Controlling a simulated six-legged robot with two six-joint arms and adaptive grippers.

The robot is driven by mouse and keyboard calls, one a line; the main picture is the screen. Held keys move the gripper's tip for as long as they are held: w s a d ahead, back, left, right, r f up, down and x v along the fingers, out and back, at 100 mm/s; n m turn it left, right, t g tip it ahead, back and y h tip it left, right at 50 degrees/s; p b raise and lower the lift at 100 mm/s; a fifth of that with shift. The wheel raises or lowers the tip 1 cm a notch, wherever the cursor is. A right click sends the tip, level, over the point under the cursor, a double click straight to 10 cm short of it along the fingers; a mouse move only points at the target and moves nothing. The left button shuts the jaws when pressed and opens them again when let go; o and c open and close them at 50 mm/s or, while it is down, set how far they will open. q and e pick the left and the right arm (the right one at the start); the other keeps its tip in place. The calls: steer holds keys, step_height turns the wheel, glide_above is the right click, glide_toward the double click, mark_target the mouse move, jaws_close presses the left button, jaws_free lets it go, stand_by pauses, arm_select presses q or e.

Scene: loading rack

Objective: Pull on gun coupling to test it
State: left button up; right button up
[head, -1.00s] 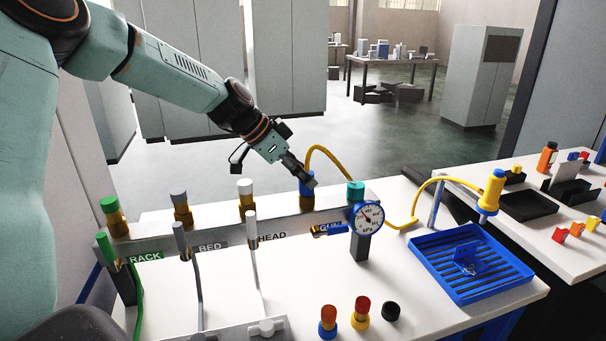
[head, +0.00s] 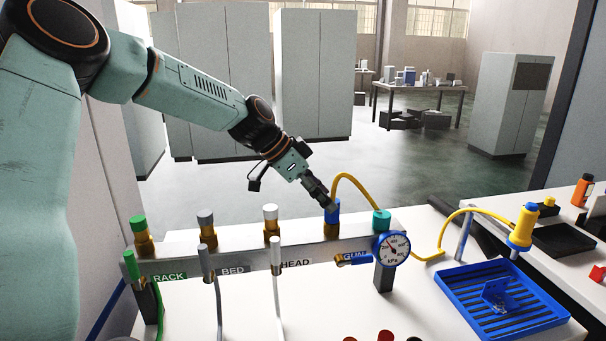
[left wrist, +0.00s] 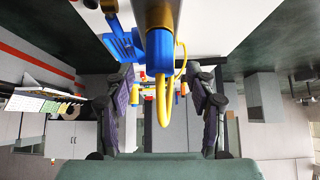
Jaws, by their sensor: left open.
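The gun coupling (head: 333,213) is a blue collar on a brass fitting at the right end of the manifold rail, above the GUN label. A yellow hose (head: 361,187) loops from its top. My left gripper (head: 325,200) is at the coupling's upper left, its jaws open. In the left wrist view the blue collar (left wrist: 160,50) lies ahead, between and beyond the two spread fingers (left wrist: 160,100); they appear clear of it. The GUN valve's blue handle (head: 356,260) lies horizontal. The gauge (head: 391,248) stands right of it. My right gripper does not show.
Green, grey and white couplings (head: 271,222) stand left along the rail (head: 240,245). A yellow gun (head: 523,228) stands beside a blue slotted tray (head: 497,328) at right. Coloured caps (head: 385,337) lie at the front edge.

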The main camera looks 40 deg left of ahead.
arm_select(q)
steer(key=v, duration=0.9)
steer(key=shift+s+r, duration=0.2)
steer(key=shift+f, duration=0.1)
